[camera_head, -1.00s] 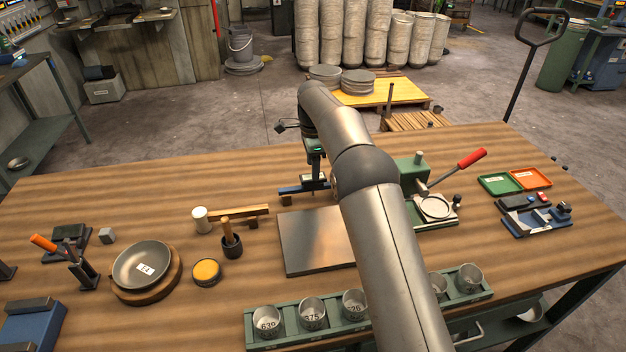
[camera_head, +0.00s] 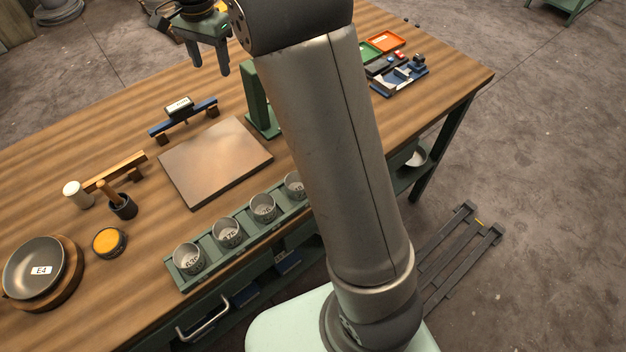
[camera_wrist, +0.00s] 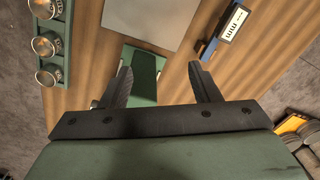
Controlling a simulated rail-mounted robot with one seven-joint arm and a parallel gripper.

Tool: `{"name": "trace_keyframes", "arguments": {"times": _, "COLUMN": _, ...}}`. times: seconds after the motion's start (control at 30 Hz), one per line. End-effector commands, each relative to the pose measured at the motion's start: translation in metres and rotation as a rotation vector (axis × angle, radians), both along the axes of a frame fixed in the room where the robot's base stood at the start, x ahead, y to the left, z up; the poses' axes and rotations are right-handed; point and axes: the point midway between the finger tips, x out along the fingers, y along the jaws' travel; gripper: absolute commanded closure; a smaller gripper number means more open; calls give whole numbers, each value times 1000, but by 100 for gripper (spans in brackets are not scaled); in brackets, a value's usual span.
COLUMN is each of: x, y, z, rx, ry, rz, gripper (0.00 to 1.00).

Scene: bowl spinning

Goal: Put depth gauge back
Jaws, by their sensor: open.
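The depth gauge (camera_head: 183,115) is a blue bar with a dark box and white display. It lies across two small wooden blocks on the bench, behind the grey metal plate (camera_head: 215,160). In the wrist view, the gauge's white "mm" display (camera_wrist: 233,22) shows at upper right, outside the fingers. My gripper (camera_head: 211,70) is raised above the far part of the bench, beyond the gauge and apart from it. In the wrist view, my gripper (camera_wrist: 160,68) is open, with nothing held between its fingers. A green fixture (camera_wrist: 142,75) stands below in the gap.
A green rack (camera_head: 220,245) with several metal cups runs along the front edge. A bowl marked E4 (camera_head: 35,268), a yellow-topped tin (camera_head: 109,242) and a brush pot (camera_head: 123,206) stand at left. Green and orange trays (camera_head: 385,41) lie at far right. My arm hides part of the bench.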

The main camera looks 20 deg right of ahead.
Motion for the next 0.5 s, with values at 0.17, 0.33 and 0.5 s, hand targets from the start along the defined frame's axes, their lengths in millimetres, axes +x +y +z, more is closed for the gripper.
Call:
{"name": "trace_keyframes", "arguments": {"times": 0.17, "x": -117, "y": -49, "z": 5, "rx": -8, "ry": -26, "rz": 289, "gripper": 44}}
{"name": "trace_keyframes", "arguments": {"times": 0.33, "x": -229, "y": -78, "z": -24, "rx": -32, "ry": -48, "rz": 562, "gripper": 44}}
{"name": "trace_keyframes", "arguments": {"times": 0.5, "x": -306, "y": -91, "z": -59, "rx": -55, "ry": -56, "rz": 752, "gripper": 44}}
